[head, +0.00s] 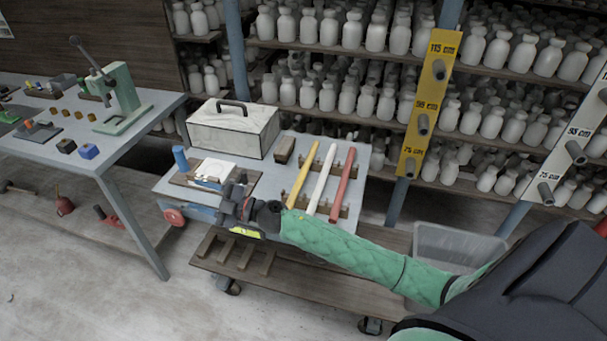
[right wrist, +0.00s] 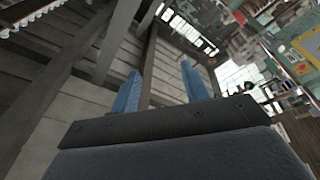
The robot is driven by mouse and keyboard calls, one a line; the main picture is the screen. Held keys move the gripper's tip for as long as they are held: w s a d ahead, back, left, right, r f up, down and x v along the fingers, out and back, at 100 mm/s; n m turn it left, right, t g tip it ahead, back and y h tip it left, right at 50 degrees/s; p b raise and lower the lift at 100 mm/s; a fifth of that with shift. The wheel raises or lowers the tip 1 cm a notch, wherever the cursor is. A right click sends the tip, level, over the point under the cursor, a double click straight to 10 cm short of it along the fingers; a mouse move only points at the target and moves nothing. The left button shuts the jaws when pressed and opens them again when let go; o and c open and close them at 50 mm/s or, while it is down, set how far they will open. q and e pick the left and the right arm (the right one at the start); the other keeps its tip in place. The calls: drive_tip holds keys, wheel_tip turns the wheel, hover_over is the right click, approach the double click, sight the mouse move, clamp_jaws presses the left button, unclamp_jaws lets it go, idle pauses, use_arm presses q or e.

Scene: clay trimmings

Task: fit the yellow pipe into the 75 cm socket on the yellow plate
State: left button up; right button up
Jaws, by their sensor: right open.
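The yellow pipe (head: 301,177) lies in a wooden rack on the cart top, left of a white pipe (head: 319,179) and a red pipe (head: 343,186). The yellow plate (head: 432,92) is fixed upright on a post, with sockets marked 115, 95 and 75 cm. The 75 cm socket (head: 410,167) is the lowest and is empty. My right gripper (head: 237,200) is in front of the cart top, left of the yellow pipe's near end. It is open and empty; its blue fingers (right wrist: 160,88) are apart in the right wrist view. My left gripper is not in view.
A white toolbox (head: 235,131) with a handle stands at the cart's back left. A white plate (head: 583,133) with similar sockets stands at right. A grey bin (head: 457,247) is right of the cart, and a workbench (head: 150,130) is left. Shelves of bottles line the back.

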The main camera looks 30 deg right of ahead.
drive_tip(key=n+g+y, duration=0.2)
drive_tip(key=n+g, duration=0.2)
drive_tip(key=n+g+h, duration=0.3)
drive_tip(key=g+h, duration=0.7)
drive_tip(key=h, duration=0.7)
hover_over(303, 171)
drive_tip(key=shift+w+a+f+b, duration=0.1)
drive_tip(key=shift+w+f+b, duration=0.2)
drive_tip(key=shift+w, duration=0.05)
drive_tip(key=shift+f, duration=0.1)
wheel_tip(303, 171, down, 2)
drive_tip(key=shift+f+p, duration=0.15)
drive_tip(key=shift+p, duration=0.35)
drive_tip(key=f+p, duration=0.1)
drive_tip(key=f, duration=0.2)
drive_tip(key=f+p, duration=0.1)
drive_tip(key=shift+s+d+f+p, duration=0.2)
drive_tip(key=shift+s+f+p, duration=0.05)
drive_tip(key=shift+s+p, duration=0.1)
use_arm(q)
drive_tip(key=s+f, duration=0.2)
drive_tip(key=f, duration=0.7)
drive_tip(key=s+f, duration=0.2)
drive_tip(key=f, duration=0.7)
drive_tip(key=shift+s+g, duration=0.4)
use_arm(e)
drive_tip(key=shift+f, duration=0.35)
